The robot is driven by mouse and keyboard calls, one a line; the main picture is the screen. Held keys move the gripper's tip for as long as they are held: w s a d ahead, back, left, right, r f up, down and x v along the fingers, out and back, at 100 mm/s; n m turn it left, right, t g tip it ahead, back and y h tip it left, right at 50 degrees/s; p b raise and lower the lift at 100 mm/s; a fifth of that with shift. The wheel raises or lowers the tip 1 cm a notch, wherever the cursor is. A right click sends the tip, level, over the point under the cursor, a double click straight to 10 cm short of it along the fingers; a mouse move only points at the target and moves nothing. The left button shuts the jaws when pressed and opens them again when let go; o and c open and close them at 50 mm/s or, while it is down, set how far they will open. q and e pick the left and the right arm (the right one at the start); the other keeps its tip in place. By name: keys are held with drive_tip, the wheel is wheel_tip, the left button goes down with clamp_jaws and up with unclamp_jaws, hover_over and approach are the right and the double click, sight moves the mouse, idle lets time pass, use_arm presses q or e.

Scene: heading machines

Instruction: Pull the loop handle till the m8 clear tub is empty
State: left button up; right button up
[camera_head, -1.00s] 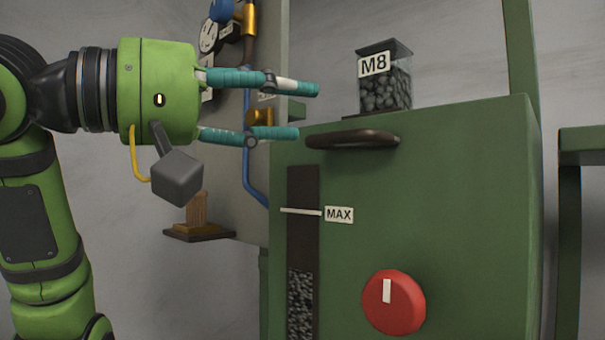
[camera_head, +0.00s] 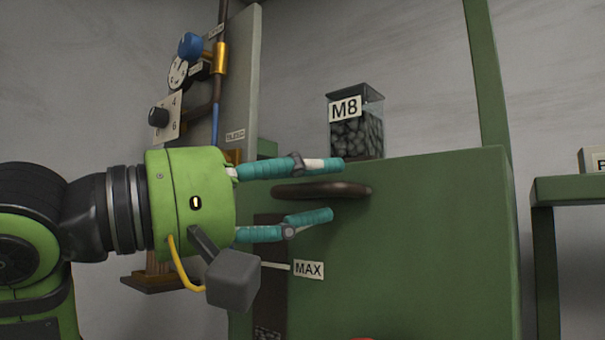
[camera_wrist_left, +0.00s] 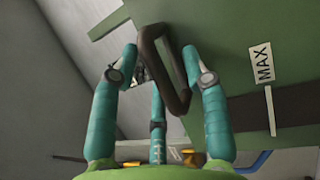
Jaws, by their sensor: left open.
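The dark brown loop handle (camera_head: 320,190) sticks out near the top of the green machine's front. My left gripper (camera_head: 338,188) is open, with one teal finger above the handle and one below it. In the left wrist view the handle (camera_wrist_left: 178,95) lies between the spread fingers (camera_wrist_left: 160,52); I see no firm grip on it. The M8 clear tub (camera_head: 370,132) stands on top of the machine, with many dark grey lumps in it. My right gripper is not in view.
The green machine (camera_head: 430,250) has a dark level window (camera_head: 268,230) with a MAX label (camera_head: 308,269). A red knob (camera_head: 362,338) barely shows at the bottom edge. A grey panel (camera_head: 240,80) with gauges and pipes stands behind on the left. A green table (camera_head: 575,190) stands at right.

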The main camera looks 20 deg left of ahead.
use_arm(q)
drive_tip(key=shift+s, duration=0.2)
clamp_jaws()
drive_tip(key=shift+s+a+b, duration=0.1)
drive_tip(key=shift+s+b, duration=0.25)
drive_tip(key=shift+s, duration=0.05)
drive_tip(key=s, duration=0.1)
drive_tip(key=s+a+b, duration=0.1)
drive_tip(key=s, duration=0.3)
drive_tip(key=shift+a+b, duration=0.35)
drive_tip(key=shift+b, duration=0.05)
drive_tip(key=shift+c, duration=0.5)
unclamp_jaws()
drive_tip(key=shift+o, duration=0.5)
drive_tip(key=shift+s+a, duration=0.15)
